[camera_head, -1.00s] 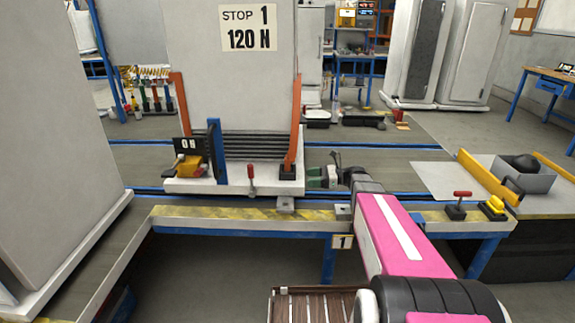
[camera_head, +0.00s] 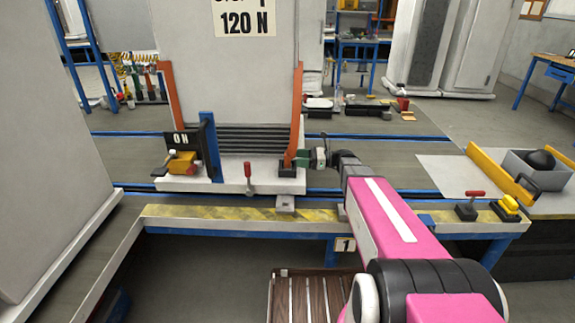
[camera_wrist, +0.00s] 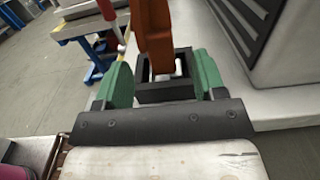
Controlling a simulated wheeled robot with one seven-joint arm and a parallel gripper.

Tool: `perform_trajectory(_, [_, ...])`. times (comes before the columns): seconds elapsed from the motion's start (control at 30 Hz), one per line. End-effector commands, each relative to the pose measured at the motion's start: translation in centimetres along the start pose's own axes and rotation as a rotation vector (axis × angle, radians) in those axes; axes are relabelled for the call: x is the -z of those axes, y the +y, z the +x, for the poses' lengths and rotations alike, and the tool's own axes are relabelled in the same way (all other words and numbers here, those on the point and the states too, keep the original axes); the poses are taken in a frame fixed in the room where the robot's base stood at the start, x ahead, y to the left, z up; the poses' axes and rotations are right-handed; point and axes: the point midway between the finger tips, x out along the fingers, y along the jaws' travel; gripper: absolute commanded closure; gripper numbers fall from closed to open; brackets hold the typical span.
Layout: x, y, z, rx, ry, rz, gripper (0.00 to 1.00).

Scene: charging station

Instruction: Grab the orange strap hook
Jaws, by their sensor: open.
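The orange strap hook (camera_head: 294,125) stands at the right front edge of the tall white unit, its lower end at a black square bracket on the white base. In the wrist view the orange strap hook (camera_wrist: 153,35) comes down into the black bracket (camera_wrist: 167,91). My gripper (camera_head: 302,158) is just right of its lower end. In the wrist view my gripper (camera_wrist: 162,78) is open, one green finger on each side of the orange piece and bracket. I cannot tell whether the fingers touch either. A second orange strap (camera_head: 172,95) stands at the unit's left side.
A red-handled clamp (camera_head: 248,178) stands on the base left of my gripper. A blue post (camera_head: 210,145) and a yellow block (camera_head: 182,162) are farther left. A yellow-striped rail (camera_head: 240,214) runs in front.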

Motion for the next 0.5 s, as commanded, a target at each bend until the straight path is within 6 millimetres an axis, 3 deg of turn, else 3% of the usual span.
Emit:
perform_trajectory(0.23, [0.1,0.0,1.7,-0.001,0.000,0.000,0.36])
perform_trajectory(0.5, [0.3,0.1,5.3,-0.001,-0.001,0.000,0.36])
